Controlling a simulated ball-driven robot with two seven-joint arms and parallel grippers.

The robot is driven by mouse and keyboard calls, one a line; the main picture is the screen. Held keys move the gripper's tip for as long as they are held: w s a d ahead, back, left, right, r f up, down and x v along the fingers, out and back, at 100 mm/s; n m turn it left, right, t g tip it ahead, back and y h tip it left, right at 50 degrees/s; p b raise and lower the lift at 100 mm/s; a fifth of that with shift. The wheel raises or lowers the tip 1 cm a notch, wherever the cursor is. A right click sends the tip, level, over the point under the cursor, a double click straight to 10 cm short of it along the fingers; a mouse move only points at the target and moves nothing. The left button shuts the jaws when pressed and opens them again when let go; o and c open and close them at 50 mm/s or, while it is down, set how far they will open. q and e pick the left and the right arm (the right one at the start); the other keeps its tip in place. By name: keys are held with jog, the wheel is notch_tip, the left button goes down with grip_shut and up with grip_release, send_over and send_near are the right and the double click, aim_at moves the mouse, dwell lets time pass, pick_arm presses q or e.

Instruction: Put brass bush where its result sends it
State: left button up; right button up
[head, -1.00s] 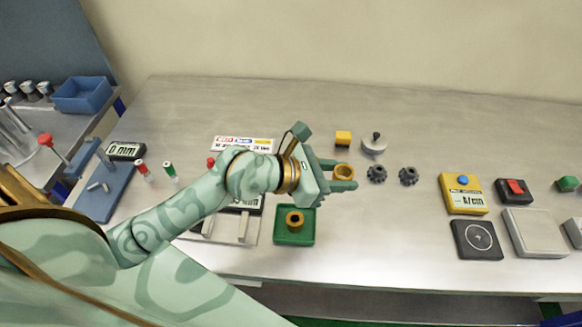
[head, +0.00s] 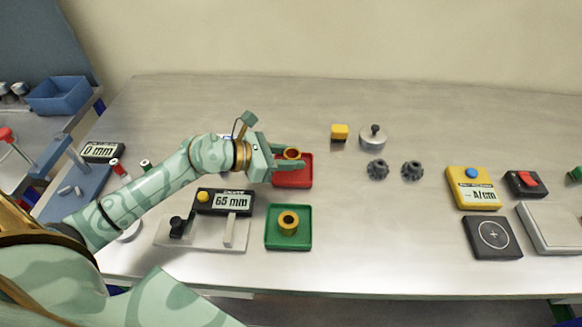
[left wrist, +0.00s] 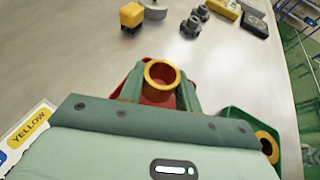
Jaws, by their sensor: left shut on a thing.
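My left gripper (head: 290,160) is shut on a brass bush (head: 292,153), a short flanged ring held upright with its hole facing up. It is over the back part of a red tray (head: 293,183); I cannot tell how high above its floor. In the left wrist view the held bush (left wrist: 162,75) sits between the fingers, with red tray showing around it. A green tray (head: 288,241) stands in front of the red one and holds another brass bush (head: 288,221). A gauge display (head: 229,201) reads 65 mm. My right gripper is not in view.
A yellow block (head: 339,132), a grey knobbed weight (head: 373,138) and two dark gears (head: 377,169) stand right of the trays. A yellow meter (head: 472,188) and a black pad (head: 492,238) are farther right. The table between is clear.

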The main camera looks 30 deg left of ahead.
pick_arm(q)
notch_tip(320, 180, down, 2)
jog(key=shift+d+f+b, duration=0.1)
jog(key=shift+f+b, duration=0.15)
jog(key=shift+b, duration=0.05)
jog(key=shift+r, duration=0.1)
jog(key=shift+f, duration=0.2)
jog(key=o, duration=0.8)
jog(key=shift+c, duration=0.2)
